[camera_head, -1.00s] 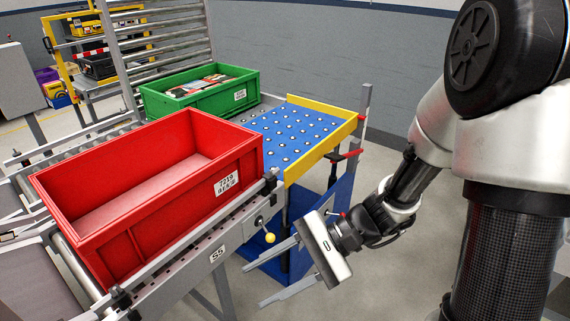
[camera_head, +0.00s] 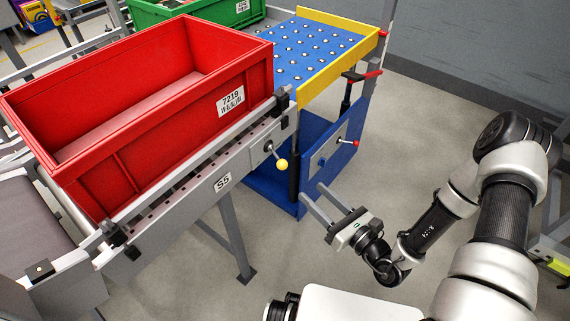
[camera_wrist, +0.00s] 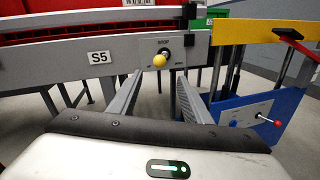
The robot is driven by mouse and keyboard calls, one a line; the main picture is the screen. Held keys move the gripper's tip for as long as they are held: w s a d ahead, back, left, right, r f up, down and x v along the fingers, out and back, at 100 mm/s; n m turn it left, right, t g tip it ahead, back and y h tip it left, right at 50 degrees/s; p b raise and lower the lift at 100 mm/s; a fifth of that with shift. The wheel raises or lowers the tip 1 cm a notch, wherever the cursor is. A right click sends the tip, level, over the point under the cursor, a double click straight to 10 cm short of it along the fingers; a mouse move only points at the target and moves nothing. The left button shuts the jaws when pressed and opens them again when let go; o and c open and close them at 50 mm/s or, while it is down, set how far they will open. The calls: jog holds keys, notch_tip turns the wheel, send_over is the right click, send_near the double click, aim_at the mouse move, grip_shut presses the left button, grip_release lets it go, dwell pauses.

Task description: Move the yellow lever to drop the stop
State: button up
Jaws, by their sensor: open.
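The yellow lever (camera_head: 282,164) is a short dark rod with a yellow ball knob, mounted on the grey side rail of the conveyor marked S5. In the wrist view its knob (camera_wrist: 159,60) is above the gap between my fingertips, with a "STOP" label over the pivot. My gripper (camera_head: 317,197) is open and empty, to the right of and below the knob, apart from it. In the wrist view my open fingers (camera_wrist: 158,82) point toward the rail. The stop itself I cannot make out clearly; a dark block (camera_head: 281,98) stands at the rail's end by the red crate.
The red crate (camera_head: 165,118) sits on the conveyor. Beyond it is a blue ball table (camera_head: 300,75) with a yellow rim and a green crate (camera_head: 228,14). A blue panel with a red-knobbed lever (camera_head: 354,143) is right of the yellow lever. Open floor lies right of the conveyor.

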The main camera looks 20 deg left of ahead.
aim_at(282, 164)
jog(key=b+x, duration=0.1)
jog(key=x, duration=1.4)
jog(key=shift+b, duration=0.35)
